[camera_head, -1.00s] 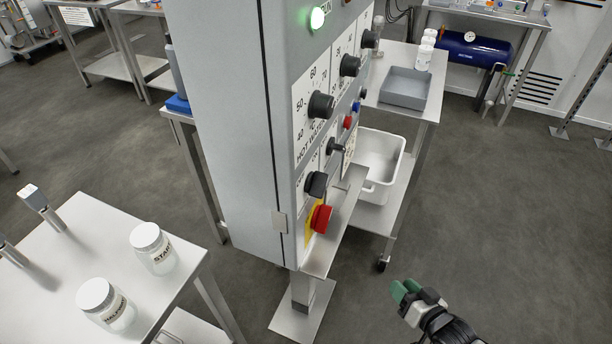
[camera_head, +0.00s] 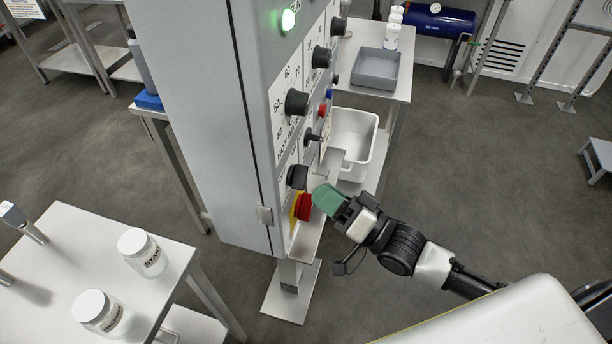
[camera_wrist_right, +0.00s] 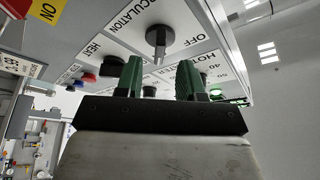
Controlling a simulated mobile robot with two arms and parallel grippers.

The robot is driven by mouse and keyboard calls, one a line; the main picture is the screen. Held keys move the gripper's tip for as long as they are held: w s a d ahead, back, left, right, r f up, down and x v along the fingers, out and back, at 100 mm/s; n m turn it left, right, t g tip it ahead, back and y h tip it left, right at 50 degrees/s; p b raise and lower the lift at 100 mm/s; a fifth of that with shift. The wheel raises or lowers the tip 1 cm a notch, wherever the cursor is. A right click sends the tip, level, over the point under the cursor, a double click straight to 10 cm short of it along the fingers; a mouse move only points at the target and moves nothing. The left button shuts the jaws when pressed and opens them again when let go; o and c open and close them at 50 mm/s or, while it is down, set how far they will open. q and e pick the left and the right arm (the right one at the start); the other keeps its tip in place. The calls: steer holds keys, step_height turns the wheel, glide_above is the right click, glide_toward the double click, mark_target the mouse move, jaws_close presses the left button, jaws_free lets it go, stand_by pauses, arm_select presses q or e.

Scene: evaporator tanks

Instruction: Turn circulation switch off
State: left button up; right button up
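The circulation switch is a black knob (camera_head: 297,176) low on the grey cabinet's control panel. In the right wrist view it is a round dark base with a narrow stem (camera_wrist_right: 158,42), between the words CIRCULATION and OFF. My right gripper (camera_head: 325,198) has green fingers and is close to the lower panel, beside the switch. In the wrist view its two fingers (camera_wrist_right: 160,78) are apart with nothing between them, and the switch shows beyond the gap. I see no hold on the switch. My left gripper is not in view.
A dial (camera_head: 297,103) and a small black switch (camera_head: 312,136) are above.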

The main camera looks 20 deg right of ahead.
mark_target(298, 177)
steer(key=p+x, duration=0.1)
steer(key=x, duration=0.3)
steer(key=shift+w+a, duration=0.15)
steer(key=shift+w, duration=0.1)
steer(key=shift+r, duration=0.1)
jaws_close()
